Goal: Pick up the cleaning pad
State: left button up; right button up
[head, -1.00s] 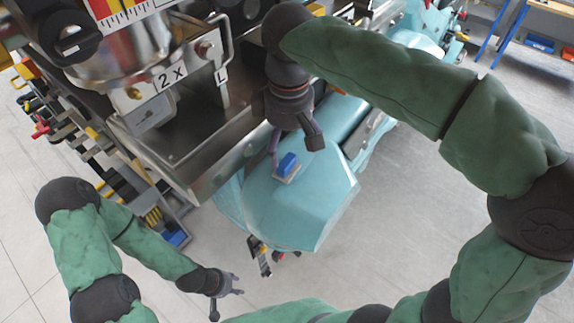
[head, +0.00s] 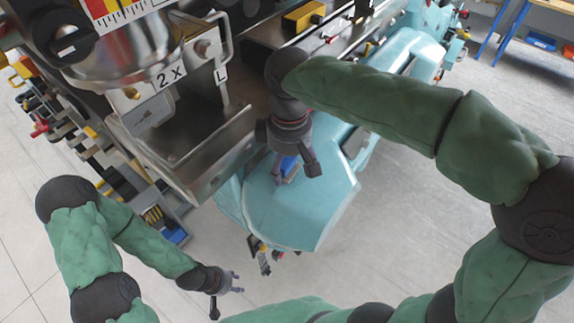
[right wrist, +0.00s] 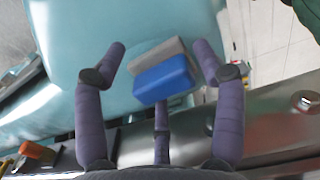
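The cleaning pad (head: 290,166) has a blue block on a grey base and lies on the light teal surface (head: 305,215). The right wrist view shows its blue part (right wrist: 165,79) and its grey part (right wrist: 157,54) in full. My right gripper (head: 296,174) is above the pad, fingers pointing down. In the right wrist view its fingers (right wrist: 160,62) are spread, two on either side of the pad and one behind it, with gaps left. My right gripper partly hides the pad in the head view. My left gripper (head: 228,292) is open and empty, low and away from the pad.
A metal machine with an open tray (head: 195,150) stands directly left of the teal surface. A small dark rack (head: 165,225) with a blue part is at the lower left. The grey floor (head: 420,190) is clear to the right.

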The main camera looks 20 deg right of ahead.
aim_at(289, 161)
jog(key=c, duration=0.7)
jog(key=shift+w+r, duration=0.1)
notch_tip(289, 161, up, 10)
jog(key=shift+f, duration=0.1)
jog(key=o, duration=0.6)
jog(key=c, duration=0.4)
jog(key=shift+c, duration=0.2)
